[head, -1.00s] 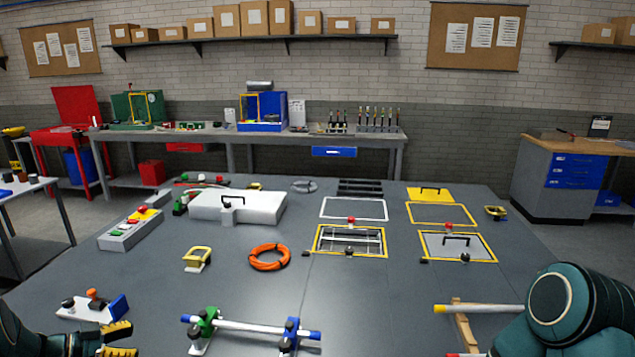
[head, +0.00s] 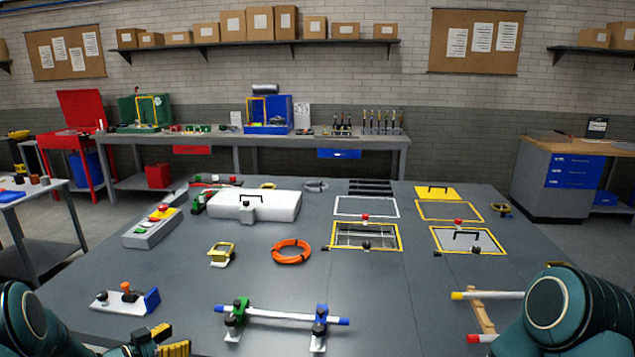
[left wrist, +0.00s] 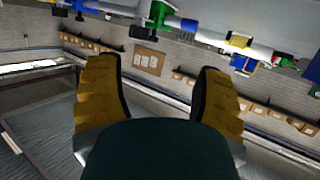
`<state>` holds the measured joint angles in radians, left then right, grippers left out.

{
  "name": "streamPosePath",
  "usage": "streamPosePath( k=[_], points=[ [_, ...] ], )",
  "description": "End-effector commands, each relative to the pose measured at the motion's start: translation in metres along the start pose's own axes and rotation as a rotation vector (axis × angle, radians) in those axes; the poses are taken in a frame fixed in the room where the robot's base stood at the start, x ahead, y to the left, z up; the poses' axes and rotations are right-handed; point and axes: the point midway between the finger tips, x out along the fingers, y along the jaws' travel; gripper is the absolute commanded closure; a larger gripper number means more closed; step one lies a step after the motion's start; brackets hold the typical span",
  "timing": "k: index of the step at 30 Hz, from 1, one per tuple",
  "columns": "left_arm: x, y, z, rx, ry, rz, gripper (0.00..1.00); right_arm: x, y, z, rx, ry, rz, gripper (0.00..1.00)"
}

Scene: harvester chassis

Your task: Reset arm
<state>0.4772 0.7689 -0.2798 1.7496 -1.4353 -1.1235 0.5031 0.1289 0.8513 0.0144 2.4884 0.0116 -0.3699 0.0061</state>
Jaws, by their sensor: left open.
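My left gripper (head: 165,343) shows at the bottom left of the head view, by the table's front edge. Its yellow-padded fingers also show in the left wrist view (left wrist: 158,95), spread wide with nothing between them. My right arm (head: 562,315) shows at the bottom right of the head view, and its gripper is out of sight. A white bar held by green and blue clamps (head: 283,316) lies on the table to the right of my left gripper, apart from it. A small white fixture with an orange knob and blue plate (head: 126,299) stands behind the gripper.
The grey table (head: 400,305) holds an orange cable coil (head: 291,251), a yellow-framed opening (head: 365,249), a white box (head: 275,206) and a control box (head: 153,227). A wooden piece with rods (head: 482,312) lies close to my right arm. Bare table lies around the coil.

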Motion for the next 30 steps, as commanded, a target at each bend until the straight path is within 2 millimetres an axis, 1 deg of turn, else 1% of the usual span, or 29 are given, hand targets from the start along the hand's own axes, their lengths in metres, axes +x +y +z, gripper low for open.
streamPosePath(
  k=[1,2,3,5,6,8,9,11,12,13,14,15,17,18,21,24,25,27,30],
  points=[
    [0.016,0.014,0.006,-0.049,-0.007,-0.035,0.33,0.0,-0.001,0.0,-0.001,-0.001,-0.001,1.0],
    [0.024,0.021,0.011,-0.08,-0.016,-0.062,0.33,0.0,-0.001,0.001,-0.002,-0.001,-0.001,1.0],
    [0.035,0.034,0.018,-0.124,-0.035,-0.096,0.33,0.0,-0.001,0.001,-0.002,-0.001,-0.001,1.0],
    [0.05,0.054,0.032,-0.195,-0.078,-0.144,0.33,0.0,-0.001,0.001,-0.003,-0.002,-0.002,1.0],
    [0.057,0.069,0.042,-0.242,-0.114,-0.174,0.33,0.0,-0.001,0.001,-0.003,-0.002,-0.002,1.0],
    [0.065,0.095,0.059,-0.314,-0.181,-0.21,0.33,0.0,-0.001,0.001,-0.003,-0.002,-0.001,1.0],
    [0.068,0.115,0.071,-0.361,-0.234,-0.229,0.33,0.0,-0.001,0.001,-0.002,-0.002,-0.001,1.0],
    [0.069,0.147,0.091,-0.429,-0.325,-0.252,0.33,0.001,-0.001,0.001,-0.002,-0.002,-0.001,1.0],
    [0.067,0.17,0.104,-0.473,-0.391,-0.263,0.33,0.001,-0.001,0.001,-0.002,-0.002,-0.001,1.0],
    [0.064,0.188,0.114,-0.506,-0.444,-0.268,0.33,0.001,-0.001,0.001,-0.002,-0.002,-0.001,1.0],
    [0.06,0.206,0.123,-0.535,-0.498,-0.272,0.33,0.001,-0.001,0.001,-0.002,-0.002,-0.001,1.0],
    [0.053,0.229,0.134,-0.571,-0.567,-0.276,0.33,0.001,-0.001,0.001,-0.002,-0.002,-0.001,1.0],
    [0.041,0.261,0.148,-0.617,-0.665,-0.276,0.33,0.001,-0.001,0.001,-0.003,-0.002,-0.001,1.0],
    [0.032,0.28,0.155,-0.643,-0.724,-0.275,0.33,0.001,-0.001,0.001,-0.003,-0.002,-0.001,1.0],
    [0.012,0.317,0.168,-0.692,-0.846,-0.269,0.33,0.001,-0.001,0.001,-0.003,-0.002,-0.001,1.0],
    [-0.003,0.34,0.175,-0.722,-0.925,-0.264,0.33,0.001,-0.001,0.001,-0.002,-0.002,-0.001,1.0],
    [-0.006,0.344,0.176,-0.728,-0.939,-0.263,0.33,0.001,-0.001,0.001,-0.003,-0.002,-0.001,1.0],
    [-0.011,0.35,0.178,-0.736,-0.96,-0.263,0.33,0.001,-0.001,0.001,-0.003,-0.002,-0.001,1.0],
    [-0.011,0.351,0.178,-0.737,-0.962,-0.263,0.33,0.001,-0.001,0.001,-0.003,-0.002,-0.001,1.0]
  ],
)
